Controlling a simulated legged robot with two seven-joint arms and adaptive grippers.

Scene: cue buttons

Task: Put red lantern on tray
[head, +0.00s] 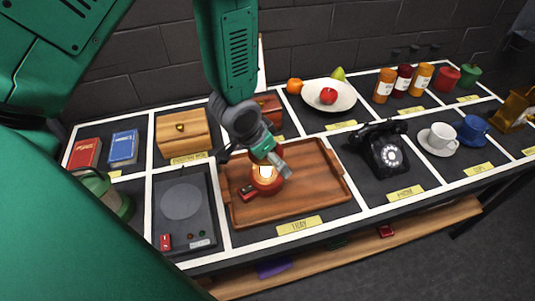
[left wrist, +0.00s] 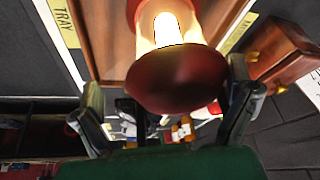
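The red lantern (head: 266,184), with a glowing pale middle, shows over the left-middle part of the brown wooden tray (head: 322,194). It looks upright, and its base seems to be on the tray floor, partly hidden by the gripper. In the left wrist view the lantern's round red end (left wrist: 176,82) is close up, with its lit part behind it. My left gripper (head: 265,160) is right at the lantern from above. Its fingers (left wrist: 172,110) stand spread on either side of the lantern, with a visible gap on at least one side. My right gripper is not in view.
A wooden box (head: 183,133) and a reddish box (head: 268,108) are behind the tray. A black telephone (head: 385,150) is to its right. The tray's right half is clear.

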